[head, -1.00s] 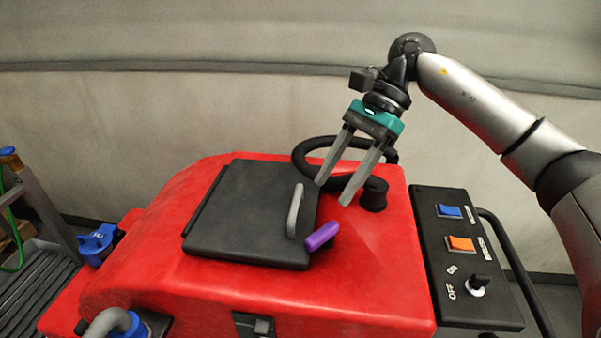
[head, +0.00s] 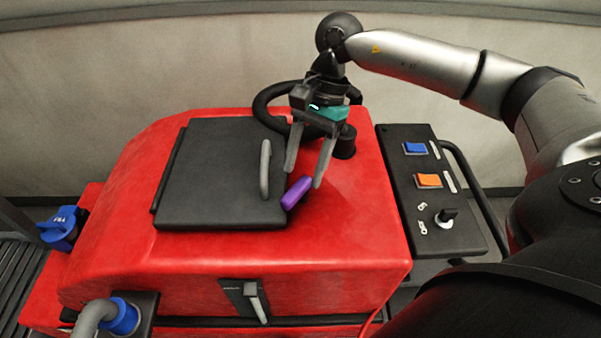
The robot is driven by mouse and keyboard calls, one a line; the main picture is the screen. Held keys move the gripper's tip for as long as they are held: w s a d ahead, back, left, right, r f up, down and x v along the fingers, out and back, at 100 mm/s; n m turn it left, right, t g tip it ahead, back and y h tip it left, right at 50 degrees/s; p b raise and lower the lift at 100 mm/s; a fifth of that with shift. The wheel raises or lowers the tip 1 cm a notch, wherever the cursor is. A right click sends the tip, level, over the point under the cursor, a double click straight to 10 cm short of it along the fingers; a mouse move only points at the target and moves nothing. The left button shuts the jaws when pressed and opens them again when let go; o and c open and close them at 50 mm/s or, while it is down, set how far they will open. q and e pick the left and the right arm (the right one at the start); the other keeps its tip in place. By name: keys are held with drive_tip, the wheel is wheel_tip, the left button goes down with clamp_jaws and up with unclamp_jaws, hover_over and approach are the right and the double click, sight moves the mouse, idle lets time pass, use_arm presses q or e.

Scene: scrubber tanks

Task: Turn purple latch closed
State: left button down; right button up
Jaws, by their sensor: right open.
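The purple latch (head: 296,193) sits on the red tank at the right edge of the black lid (head: 215,180). It points up and to the right, at a slant. The lid lies flat on the tank and has a grey handle (head: 265,168) just left of the latch. My right gripper (head: 303,180) is open and points down, with its fingers on either side of the latch's upper end in the picture. I cannot tell whether a finger touches the latch. My left gripper is not in view.
A black hose (head: 272,108) curves behind my right gripper to a black fitting (head: 345,143). A control panel (head: 430,190) with blue and orange switches and a knob stands on the right. A blue cap (head: 62,228) is at the left. The red tank top (head: 345,220) right of the latch is clear.

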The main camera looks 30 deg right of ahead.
sight(299, 185)
drive_tip(key=shift+x, duration=1.5)
clamp_jaws()
